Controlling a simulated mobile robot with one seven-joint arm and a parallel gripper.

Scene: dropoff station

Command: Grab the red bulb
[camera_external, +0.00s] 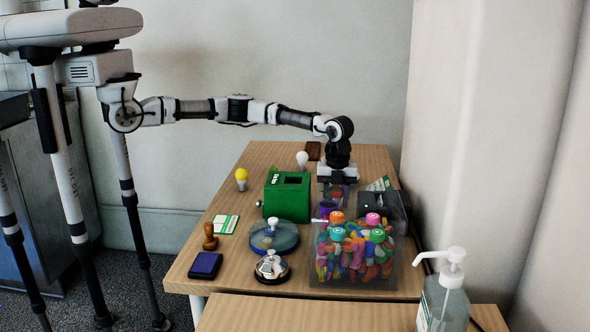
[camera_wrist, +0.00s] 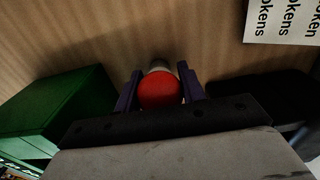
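The red bulb (camera_wrist: 160,90) shows in the wrist view with its round red globe toward the camera and its pale base behind it. It sits between the two fingers of my gripper (camera_wrist: 160,84), with what look like narrow gaps on both sides. My gripper looks open around it. In the external view my gripper (camera_external: 337,190) points down over the table behind the clear bin, with the red bulb (camera_external: 337,193) just below the palm. The bulb's lower part is hidden there, and I cannot tell whether it touches the table.
A green box (camera_external: 288,197) stands left of my gripper, and a black device (camera_external: 380,203) stands right. A clear bin (camera_external: 350,277) of colourful items is in front. Yellow (camera_external: 241,176) and white (camera_external: 302,158) bulbs stand farther back. A bell (camera_external: 271,266) is at the table's front.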

